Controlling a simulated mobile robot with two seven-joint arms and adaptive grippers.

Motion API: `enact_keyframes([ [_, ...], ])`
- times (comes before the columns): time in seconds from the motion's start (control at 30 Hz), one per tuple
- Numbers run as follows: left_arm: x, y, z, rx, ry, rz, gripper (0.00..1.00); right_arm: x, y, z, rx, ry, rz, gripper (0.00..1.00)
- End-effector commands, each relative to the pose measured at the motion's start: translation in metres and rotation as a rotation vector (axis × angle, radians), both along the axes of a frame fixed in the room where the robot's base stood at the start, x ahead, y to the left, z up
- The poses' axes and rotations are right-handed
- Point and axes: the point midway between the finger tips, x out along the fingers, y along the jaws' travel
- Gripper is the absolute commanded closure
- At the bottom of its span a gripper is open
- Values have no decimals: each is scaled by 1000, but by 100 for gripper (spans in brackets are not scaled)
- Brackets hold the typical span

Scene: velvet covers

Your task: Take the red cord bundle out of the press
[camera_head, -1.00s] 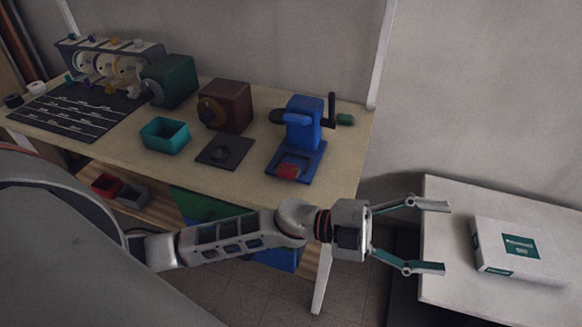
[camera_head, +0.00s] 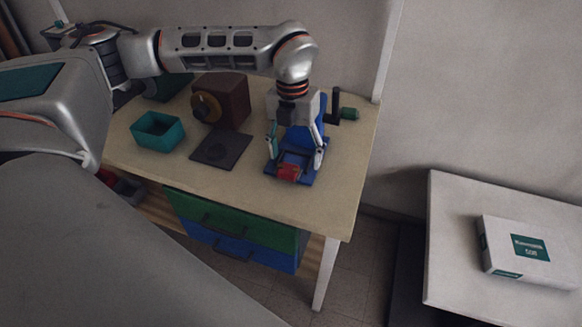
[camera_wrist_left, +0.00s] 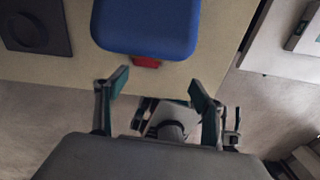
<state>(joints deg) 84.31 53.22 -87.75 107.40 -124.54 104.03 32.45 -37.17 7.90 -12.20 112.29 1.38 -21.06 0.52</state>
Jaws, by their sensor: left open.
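The blue press (camera_head: 304,139) with a black crank lever and green handle stands at the right end of the wooden table. The red cord bundle (camera_head: 289,172) sits low at the front of the press. In the left wrist view the blue press head (camera_wrist_left: 146,27) covers most of the red bundle (camera_wrist_left: 147,63), which shows as a small red strip beyond the open fingers. I cannot tell whether the fingers touch anything. My right gripper is out of view.
On the wooden table (camera_head: 340,190), a teal bin (camera_head: 158,131), a brown box with a round knob (camera_head: 222,100) and a dark plate (camera_head: 221,150) stand left of the press. A white side table (camera_head: 450,240) at the right carries a white box (camera_head: 515,247).

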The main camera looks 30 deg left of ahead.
Motion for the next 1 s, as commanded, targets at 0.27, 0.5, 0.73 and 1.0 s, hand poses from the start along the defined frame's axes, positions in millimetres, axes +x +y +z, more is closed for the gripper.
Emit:
enact_keyframes([
  [0.27,6,25,-4,64,-18,52,32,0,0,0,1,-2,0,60],
  [0.5,7,25,-28,62,-19,51,32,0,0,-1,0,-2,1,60],
  [0.73,7,27,-61,61,-19,49,32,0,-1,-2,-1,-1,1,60],
  [1.0,8,27,-68,60,-21,48,32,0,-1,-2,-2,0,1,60],
])
